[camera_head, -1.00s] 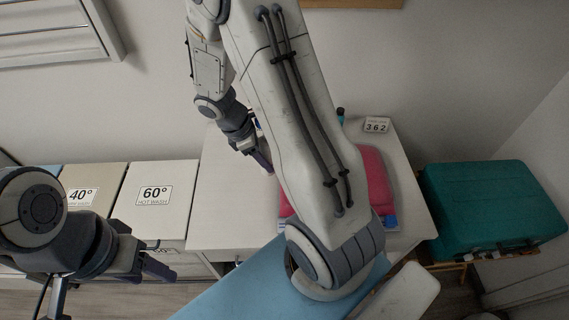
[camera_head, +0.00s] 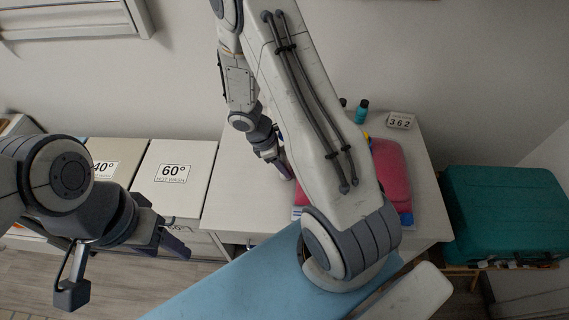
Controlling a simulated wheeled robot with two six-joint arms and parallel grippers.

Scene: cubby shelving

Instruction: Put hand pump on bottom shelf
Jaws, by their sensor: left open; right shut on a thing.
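No hand pump can be made out clearly. My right gripper (camera_head: 277,165) hangs over the white cabinet top, its arm covering much of the middle of the view. My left gripper (camera_head: 172,243) is open and empty at the lower left, in front of the white bins. A bottom shelf cannot be made out; only a sliver of a wood-edged unit (camera_head: 18,124) shows at the left edge.
A 60° bin (camera_head: 172,205) and a 40° bin stand left of the white cabinet (camera_head: 238,205). A pink folded cloth (camera_head: 392,175), a teal bottle (camera_head: 361,112) and a 362 sign (camera_head: 400,121) are on the cabinet. A teal case (camera_head: 505,215) stands right.

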